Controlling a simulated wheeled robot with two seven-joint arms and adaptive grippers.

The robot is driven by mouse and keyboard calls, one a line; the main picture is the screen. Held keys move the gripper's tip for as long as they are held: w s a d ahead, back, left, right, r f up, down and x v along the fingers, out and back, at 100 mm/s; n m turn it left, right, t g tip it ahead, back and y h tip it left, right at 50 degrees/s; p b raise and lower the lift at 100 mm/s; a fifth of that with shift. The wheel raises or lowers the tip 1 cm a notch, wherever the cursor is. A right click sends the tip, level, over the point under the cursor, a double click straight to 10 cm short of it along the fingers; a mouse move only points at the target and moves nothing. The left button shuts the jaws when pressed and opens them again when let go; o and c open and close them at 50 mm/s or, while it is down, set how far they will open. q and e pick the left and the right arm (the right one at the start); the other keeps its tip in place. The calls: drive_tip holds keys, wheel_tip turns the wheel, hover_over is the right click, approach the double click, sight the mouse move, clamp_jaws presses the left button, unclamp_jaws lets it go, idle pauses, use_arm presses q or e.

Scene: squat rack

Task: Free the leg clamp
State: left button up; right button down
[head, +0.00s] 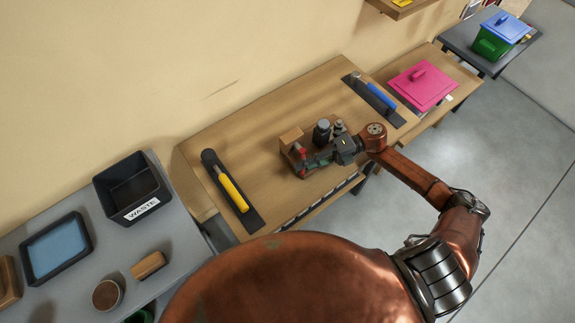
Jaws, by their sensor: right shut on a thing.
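My right gripper (312,163) reaches over the wooden bench (265,120) from the right and is shut at a small fixture there. A small wooden block (290,138) stands just behind the fingertips. A small red part (302,152) shows right at the fingers; the gripper hides most of what it holds. I cannot tell for sure which of these parts is the leg clamp. My left gripper is not in view.
A yellow-handled tool (232,191) lies on a dark mat at the bench's left, a blue-handled tool (374,94) at its right. A pink lidded box (422,85) sits farther right. A waste bin (132,188) and blue tray (58,246) stand on the grey table at left.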

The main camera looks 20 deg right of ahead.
drive_tip(key=shift+d, duration=0.15)
idle(0.3)
drive_tip(key=c, duration=2.2)
unclamp_jaws()
